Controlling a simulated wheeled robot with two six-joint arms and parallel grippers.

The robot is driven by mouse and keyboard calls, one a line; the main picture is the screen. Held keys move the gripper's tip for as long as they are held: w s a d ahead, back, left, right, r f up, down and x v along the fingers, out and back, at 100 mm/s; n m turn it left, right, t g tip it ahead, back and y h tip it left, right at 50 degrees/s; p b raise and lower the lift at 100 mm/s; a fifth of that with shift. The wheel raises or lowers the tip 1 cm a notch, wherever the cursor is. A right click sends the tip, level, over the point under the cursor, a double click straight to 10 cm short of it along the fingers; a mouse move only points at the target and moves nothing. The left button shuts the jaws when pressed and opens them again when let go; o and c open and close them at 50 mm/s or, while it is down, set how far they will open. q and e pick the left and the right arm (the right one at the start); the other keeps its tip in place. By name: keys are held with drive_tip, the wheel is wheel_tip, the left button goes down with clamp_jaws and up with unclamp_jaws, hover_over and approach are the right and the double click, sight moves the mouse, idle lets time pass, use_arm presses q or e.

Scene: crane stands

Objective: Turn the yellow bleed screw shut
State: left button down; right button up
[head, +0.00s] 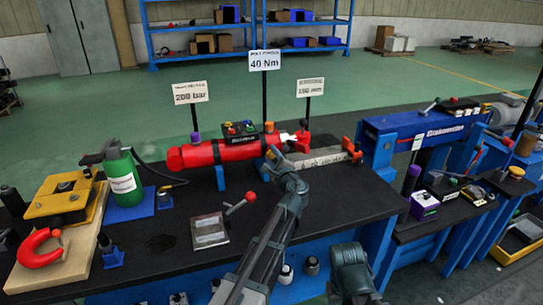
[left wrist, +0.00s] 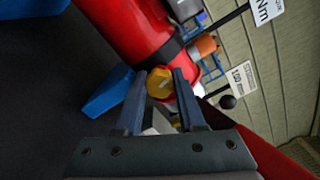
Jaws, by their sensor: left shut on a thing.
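The yellow bleed screw (left wrist: 159,83) is a round knob with a slot on its face, on the side of the red cylinder (head: 225,151). In the left wrist view the red cylinder (left wrist: 130,30) lies just beyond it. My left gripper (left wrist: 160,85) has its two fingers on either side of the screw and is shut on it. In the head view my left gripper (head: 274,161) is at the near side of the cylinder's right part, and the screw is mostly hidden there.
The black bench carries a green bottle (head: 123,178) and a red clamp (head: 40,248) at left. Signs on posts, such as the 40 Nm sign (head: 264,60), stand behind the cylinder. A blue machine (head: 400,130) is at right.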

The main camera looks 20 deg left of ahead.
use_arm(q)
drive_tip(key=shift+m, duration=1.7)
drive_tip(key=c, duration=0.5)
unclamp_jaws()
drive_tip(key=shift+s, duration=0.2)
